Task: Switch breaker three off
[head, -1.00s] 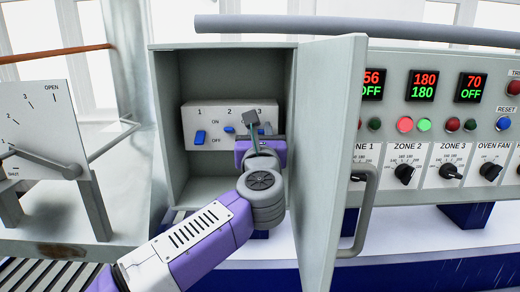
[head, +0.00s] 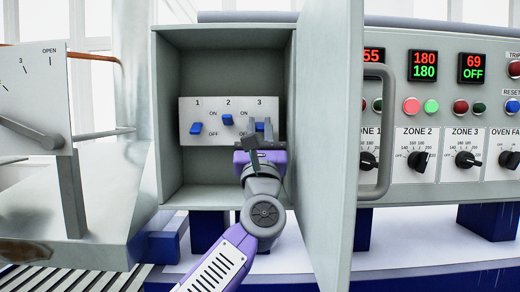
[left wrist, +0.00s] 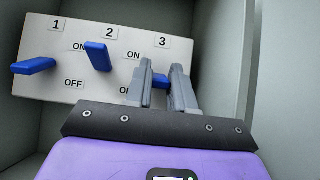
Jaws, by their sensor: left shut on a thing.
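A light panel (head: 187,108) with three blue breaker levers stands inside the grey cabinet. Lever one (head: 196,128) sits low, by its OFF side, and lever two (head: 228,119) is up by ON. My left gripper (head: 263,126) is in front of breaker three, below its number. In the left wrist view its two grey fingers (left wrist: 162,72) are shut on the breaker three lever (left wrist: 160,82), which shows blue between and behind them. The fingers hide much of this lever, so I cannot tell its exact position. My right gripper is out of view.
The open cabinet door (head: 326,140) with its curved handle (head: 378,130) stands just right of my left arm. The cabinet's left wall (head: 168,120) is clear of it. A control panel (head: 440,110) with displays and knobs is at right; a lever plate (head: 30,90) is at left.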

